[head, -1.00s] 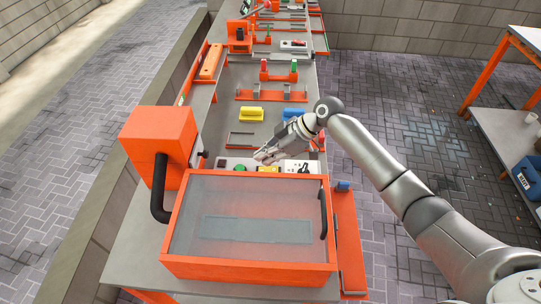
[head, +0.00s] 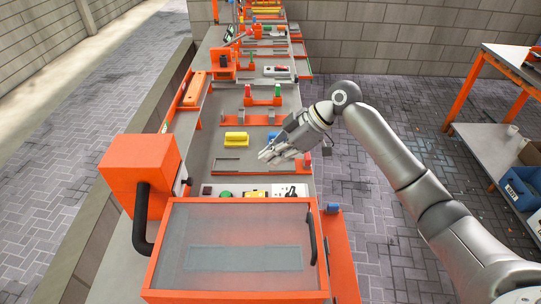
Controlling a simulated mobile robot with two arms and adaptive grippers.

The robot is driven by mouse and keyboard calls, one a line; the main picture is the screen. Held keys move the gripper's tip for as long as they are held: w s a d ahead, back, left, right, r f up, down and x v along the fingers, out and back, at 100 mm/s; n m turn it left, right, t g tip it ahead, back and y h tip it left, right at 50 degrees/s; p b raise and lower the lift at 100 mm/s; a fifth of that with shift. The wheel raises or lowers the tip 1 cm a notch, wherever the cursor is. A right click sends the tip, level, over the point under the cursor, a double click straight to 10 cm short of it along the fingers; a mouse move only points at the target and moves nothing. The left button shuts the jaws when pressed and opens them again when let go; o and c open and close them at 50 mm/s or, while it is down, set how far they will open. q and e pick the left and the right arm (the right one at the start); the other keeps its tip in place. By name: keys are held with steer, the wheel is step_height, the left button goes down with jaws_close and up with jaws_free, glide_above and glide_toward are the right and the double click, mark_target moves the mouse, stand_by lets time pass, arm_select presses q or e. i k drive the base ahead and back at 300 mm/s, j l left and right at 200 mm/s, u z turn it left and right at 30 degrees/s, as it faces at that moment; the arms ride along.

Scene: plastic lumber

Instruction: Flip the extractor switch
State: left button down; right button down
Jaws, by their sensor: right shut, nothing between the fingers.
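A control strip (head: 213,190) lies on the bench just behind the orange-framed box. It carries a green button (head: 226,194), a yellow part (head: 256,194) and a white plate with a black switch (head: 291,191) at its right end. No label is readable, and I cannot tell which way the switch is set. My right gripper (head: 267,156) is shut and empty. It appears above and beyond the strip in the picture, apart from the switch, with its fingers pointing left. My left gripper is not in view.
The orange box with a translucent lid (head: 240,225) and black handle fills the front. An orange housing (head: 140,172) stands at its left. A yellow block (head: 236,138) and orange fixtures (head: 263,101) sit farther back. A side table (head: 485,140) stands at the right.

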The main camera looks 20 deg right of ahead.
mark_target(258, 194)
steer(key=k+l, duration=0.75)
steer(key=k, duration=0.1)
